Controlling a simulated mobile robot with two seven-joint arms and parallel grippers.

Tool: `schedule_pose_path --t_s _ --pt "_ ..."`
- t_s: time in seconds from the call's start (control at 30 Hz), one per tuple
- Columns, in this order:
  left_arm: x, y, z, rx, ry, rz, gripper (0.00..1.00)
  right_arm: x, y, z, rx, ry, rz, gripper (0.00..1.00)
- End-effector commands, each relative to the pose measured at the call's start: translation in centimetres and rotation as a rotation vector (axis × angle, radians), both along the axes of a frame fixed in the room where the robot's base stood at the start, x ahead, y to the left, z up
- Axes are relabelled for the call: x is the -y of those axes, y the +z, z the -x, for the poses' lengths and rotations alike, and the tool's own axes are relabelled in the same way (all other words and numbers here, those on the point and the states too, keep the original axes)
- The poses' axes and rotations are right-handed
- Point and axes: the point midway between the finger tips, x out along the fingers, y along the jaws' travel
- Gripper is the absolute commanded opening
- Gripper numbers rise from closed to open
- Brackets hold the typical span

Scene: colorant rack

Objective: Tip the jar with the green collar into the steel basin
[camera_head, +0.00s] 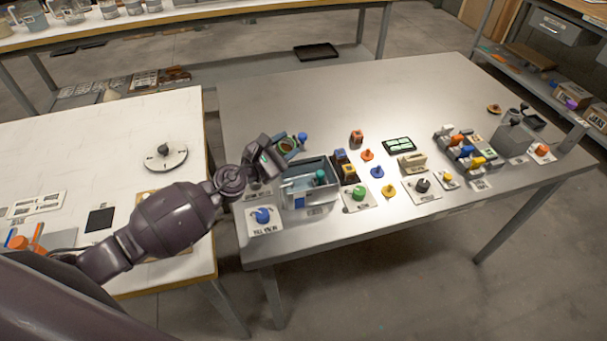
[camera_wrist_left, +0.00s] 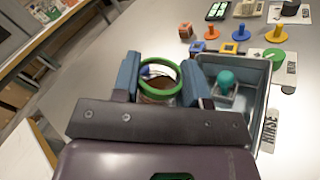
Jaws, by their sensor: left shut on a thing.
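The jar with the green collar (camera_wrist_left: 160,82) is between the fingers of my left gripper (camera_wrist_left: 160,78), which is shut on it. Its round mouth and brownish inside show in the left wrist view. In the head view the jar (camera_head: 287,146) looks tilted, partly hidden by my left gripper (camera_head: 275,155), at the back left of the basin. The steel basin (camera_head: 322,210) is an open grey box on the table; in the left wrist view it (camera_wrist_left: 262,128) lies just right of the gripper. A teal-knobbed piece (camera_head: 320,177) is inside it. My right gripper is not in view.
A blue knob on a white plate (camera_head: 262,216) lies front left of the basin, a green knob (camera_head: 359,193) to its right. Several coloured pieces and a dark-screened green panel (camera_head: 399,145) stand further right. The table's back middle is clear.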

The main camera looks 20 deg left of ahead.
Motion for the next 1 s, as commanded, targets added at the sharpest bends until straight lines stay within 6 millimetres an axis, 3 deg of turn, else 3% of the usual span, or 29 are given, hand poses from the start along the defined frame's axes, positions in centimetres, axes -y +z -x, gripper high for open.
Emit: schedule_pose_path --t_s 0.07,0.63,1.0 --pt "0.3 0.3 0.1 0.013 0.000 -0.025 0.17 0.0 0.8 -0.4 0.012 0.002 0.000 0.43" --pt "1.0 0.2 0.5 0.044 0.000 -0.092 0.17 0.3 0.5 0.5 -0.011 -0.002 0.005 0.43" --pt "1.2 0.9 0.6 0.067 0.000 -0.137 0.17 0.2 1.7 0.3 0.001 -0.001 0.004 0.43"
